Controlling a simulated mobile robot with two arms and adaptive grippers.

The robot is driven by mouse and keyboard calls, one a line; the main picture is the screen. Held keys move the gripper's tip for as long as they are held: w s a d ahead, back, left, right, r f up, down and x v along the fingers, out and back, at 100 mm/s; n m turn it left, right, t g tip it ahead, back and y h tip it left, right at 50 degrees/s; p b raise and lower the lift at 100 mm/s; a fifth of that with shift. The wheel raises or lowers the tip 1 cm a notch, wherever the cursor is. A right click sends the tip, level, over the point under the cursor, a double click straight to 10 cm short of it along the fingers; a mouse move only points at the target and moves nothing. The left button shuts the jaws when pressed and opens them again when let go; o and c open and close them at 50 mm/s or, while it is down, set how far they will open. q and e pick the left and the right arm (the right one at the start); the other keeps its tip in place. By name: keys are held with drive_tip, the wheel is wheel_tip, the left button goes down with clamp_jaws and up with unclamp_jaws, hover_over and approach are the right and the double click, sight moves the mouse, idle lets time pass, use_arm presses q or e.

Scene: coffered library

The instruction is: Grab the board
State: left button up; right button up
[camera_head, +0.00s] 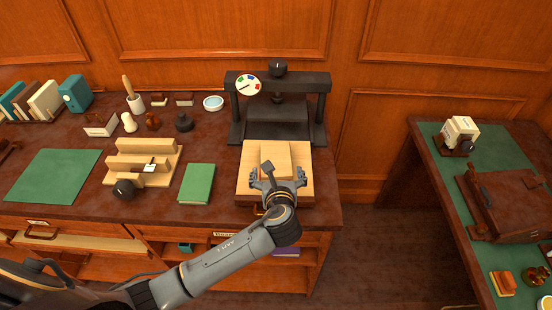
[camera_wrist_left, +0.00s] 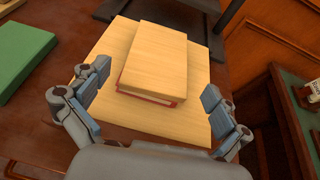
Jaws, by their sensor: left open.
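A small pale wooden board (camera_head: 276,155) lies flat near the table's front edge, before the black press. In the left wrist view this board (camera_wrist_left: 156,55) lies on a thin layer with red and white edges, perhaps a book. Beneath is a larger pale wooden board (camera_head: 247,180), also in the wrist view (camera_wrist_left: 95,57). My left gripper (camera_head: 277,178) is open and empty, over the near end of the stack. In the wrist view its fingers (camera_wrist_left: 156,88) stand either side of the small board, apart from it. My right gripper is out of view.
The black press (camera_head: 234,110) with a coloured dial stands just behind the boards. A green book (camera_head: 197,183) and a wooden stand (camera_head: 155,178) lie to the left. A side desk (camera_head: 440,170) stands at the right, across a floor gap.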

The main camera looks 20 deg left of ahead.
sight(276, 159)
use_arm(q)
drive_tip(key=shift+p+x, duration=0.5)
drive_tip(key=shift+x, duration=2.55)
drive_tip(key=c, duration=1.1)
